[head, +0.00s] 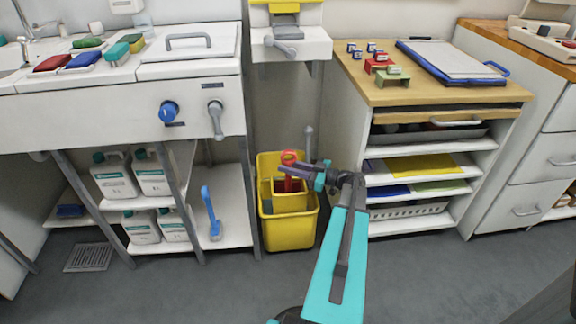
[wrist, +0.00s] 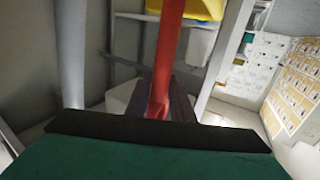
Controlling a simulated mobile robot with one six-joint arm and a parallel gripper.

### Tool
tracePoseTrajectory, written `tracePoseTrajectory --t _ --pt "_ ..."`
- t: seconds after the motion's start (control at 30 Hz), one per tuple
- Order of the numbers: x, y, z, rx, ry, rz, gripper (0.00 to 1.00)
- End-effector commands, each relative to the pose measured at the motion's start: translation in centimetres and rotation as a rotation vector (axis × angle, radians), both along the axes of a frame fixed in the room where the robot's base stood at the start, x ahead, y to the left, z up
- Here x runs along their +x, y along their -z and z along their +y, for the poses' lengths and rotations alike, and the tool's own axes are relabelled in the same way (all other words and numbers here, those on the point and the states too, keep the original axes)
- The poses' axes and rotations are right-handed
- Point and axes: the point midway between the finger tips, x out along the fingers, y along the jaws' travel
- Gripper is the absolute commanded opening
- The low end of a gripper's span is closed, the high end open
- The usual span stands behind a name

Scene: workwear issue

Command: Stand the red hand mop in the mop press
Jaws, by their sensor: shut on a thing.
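The red hand mop (head: 289,157) is upright in the head view, with a ring at its top and a red part below my gripper. My gripper (head: 285,171) is shut on its shaft, which also shows as a red bar between the dark fingers in the wrist view (wrist: 168,55). The mop press is part of the yellow bucket (head: 289,233) on the floor, with a grey lever (head: 309,138) behind it. The mop is over or inside the bucket's upper opening; I cannot tell whether its lower end touches the press.
A white sink unit (head: 120,118) stands on the left, with white bottles (head: 115,177) and a blue upright tool (head: 211,212) on its lower shelf. A wood-topped shelf unit (head: 430,95) stands close on the right. The grey floor in front is clear.

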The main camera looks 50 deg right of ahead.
Motion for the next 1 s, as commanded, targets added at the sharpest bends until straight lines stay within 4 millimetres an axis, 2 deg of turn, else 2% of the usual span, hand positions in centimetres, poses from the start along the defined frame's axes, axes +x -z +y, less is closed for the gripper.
tracePoseTrajectory --t 0.27,0.3,0.4,0.43,0.77,1.0 --pt "0.0 0.0 0.0 0.000 0.000 -0.002 0.00" --pt "0.0 0.0 0.0 0.000 0.000 -0.002 0.24" --pt "0.0 0.0 0.0 -0.001 0.000 -0.001 0.41" --pt "0.0 0.0 0.0 -0.001 0.000 -0.001 0.43" --pt "-0.1 0.1 -0.1 0.000 0.000 0.001 0.43" --pt "-1.5 -0.1 -0.7 0.000 0.002 0.000 0.43"
